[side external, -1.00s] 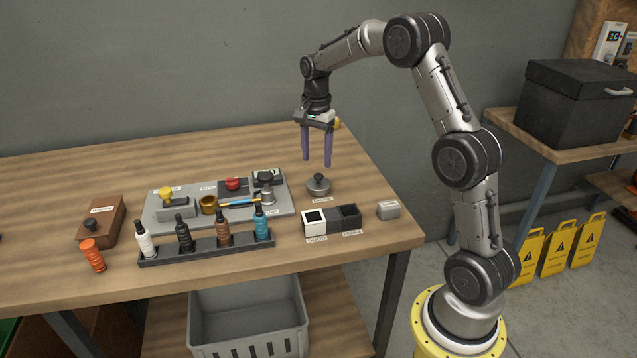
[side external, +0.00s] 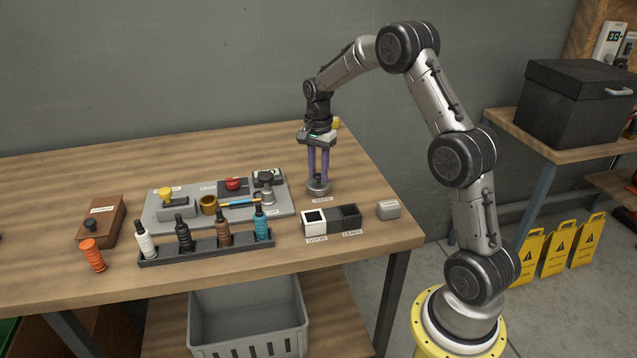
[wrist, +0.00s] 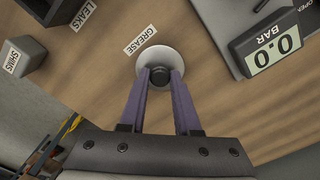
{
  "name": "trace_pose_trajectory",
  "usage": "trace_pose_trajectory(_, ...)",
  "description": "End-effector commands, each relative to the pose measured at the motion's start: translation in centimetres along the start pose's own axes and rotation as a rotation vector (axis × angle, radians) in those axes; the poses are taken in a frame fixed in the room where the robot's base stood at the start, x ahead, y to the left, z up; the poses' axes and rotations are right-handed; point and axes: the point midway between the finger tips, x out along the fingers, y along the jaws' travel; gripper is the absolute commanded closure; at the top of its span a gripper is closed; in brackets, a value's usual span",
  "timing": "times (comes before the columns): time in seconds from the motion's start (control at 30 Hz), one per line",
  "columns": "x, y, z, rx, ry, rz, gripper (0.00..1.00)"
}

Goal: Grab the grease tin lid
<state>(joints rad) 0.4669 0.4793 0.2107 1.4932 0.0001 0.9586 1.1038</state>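The grease tin (side external: 319,191) is a small round grey metal tin on the bench, right of the grey mat, with a "GREASE" label in front. Its lid (wrist: 160,57) is a pale disc with a dark round knob (wrist: 159,75) in the wrist view. My gripper (side external: 318,179) points straight down over the tin. Its two purple fingers are drawn in, one on each side of the knob, and appear to touch it. The lid looks level and still on the tin. The fingers hide part of the knob and lid.
White and dark open boxes (side external: 347,216) stand just in front of the tin, with a grey block (side external: 388,209) to their right. The grey mat (side external: 158,213) with fittings and a gauge lies left. A bottle rack (side external: 208,252) stands nearer the front edge.

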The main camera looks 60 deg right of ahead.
Motion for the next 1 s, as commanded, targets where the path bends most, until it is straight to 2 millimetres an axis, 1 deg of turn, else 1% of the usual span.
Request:
trace_pose_trajectory(0.03,0.0,0.0,0.0,0.0,0.0,0.0,0.91)
trace_pose_trajectory(0.1,0.0,0.0,0.0,0.0,0.0,0.0,1.0)
trace_pose_trajectory(0.43,-0.1,0.0,0.0,0.0,0.0,-0.001,1.0)
trace_pose_trajectory(0.57,-0.5,-0.1,0.0,0.0,0.001,-0.002,1.0)
trace_pose_trajectory(0.67,-1.3,-0.1,0.0,0.0,0.002,-0.003,1.0)
trace_pose_trajectory(0.8,-3.3,-0.1,-0.1,0.0,0.003,-0.006,1.0)
trace_pose_trajectory(0.87,-4.3,0.7,0.4,0.0,0.002,-0.004,1.0)
trace_pose_trajectory(1.0,-7.3,3.0,1.5,0.0,0.004,-0.007,1.0)
